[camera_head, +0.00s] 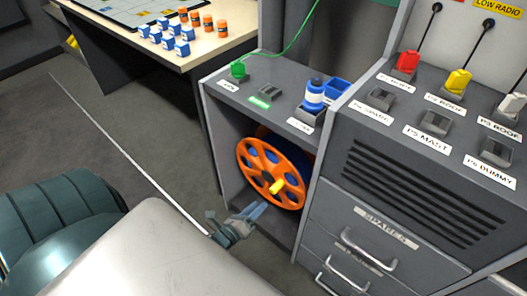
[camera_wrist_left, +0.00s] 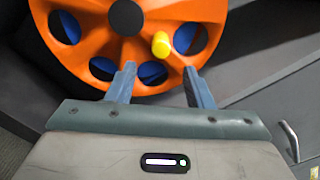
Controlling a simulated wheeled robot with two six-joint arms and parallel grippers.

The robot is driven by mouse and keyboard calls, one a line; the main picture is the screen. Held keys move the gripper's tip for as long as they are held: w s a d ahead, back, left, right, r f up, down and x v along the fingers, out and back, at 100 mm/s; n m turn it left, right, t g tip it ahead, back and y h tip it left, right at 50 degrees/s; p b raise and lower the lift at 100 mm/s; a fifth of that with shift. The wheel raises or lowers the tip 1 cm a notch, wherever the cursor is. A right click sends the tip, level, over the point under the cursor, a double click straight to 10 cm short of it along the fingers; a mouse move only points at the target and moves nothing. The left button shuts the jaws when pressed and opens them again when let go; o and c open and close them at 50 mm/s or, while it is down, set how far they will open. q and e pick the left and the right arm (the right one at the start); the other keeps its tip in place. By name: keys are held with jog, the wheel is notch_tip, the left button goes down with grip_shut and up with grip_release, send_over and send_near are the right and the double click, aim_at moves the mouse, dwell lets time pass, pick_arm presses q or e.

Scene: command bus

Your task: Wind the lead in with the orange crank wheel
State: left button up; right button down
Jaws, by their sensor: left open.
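The orange crank wheel (camera_head: 265,168) stands upright in the open bay of the grey cabinet, with a blue drum behind it. Its yellow handle (camera_head: 278,187) sticks out at the lower right of the wheel. In the left wrist view the wheel (camera_wrist_left: 100,15) fills the top, and the yellow handle (camera_wrist_left: 161,45) is just beyond the fingers. My left gripper (camera_head: 262,207) is open and empty, just below and in front of the handle; it also shows in the left wrist view (camera_wrist_left: 160,82). A green lead (camera_head: 298,40) runs up from a green plug (camera_head: 238,70) on the cabinet top.
A blue-and-white bottle (camera_head: 314,95) and blue box stand above the bay. Right of it, red (camera_head: 407,62), yellow (camera_head: 458,82) and white plugs stand over sockets. Drawers (camera_head: 362,240) with handles lie below. A table (camera_head: 128,38) holds small blocks. Floor on the left is clear.

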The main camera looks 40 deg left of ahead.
pick_arm(q)
jog(key=shift+s, duration=0.3)
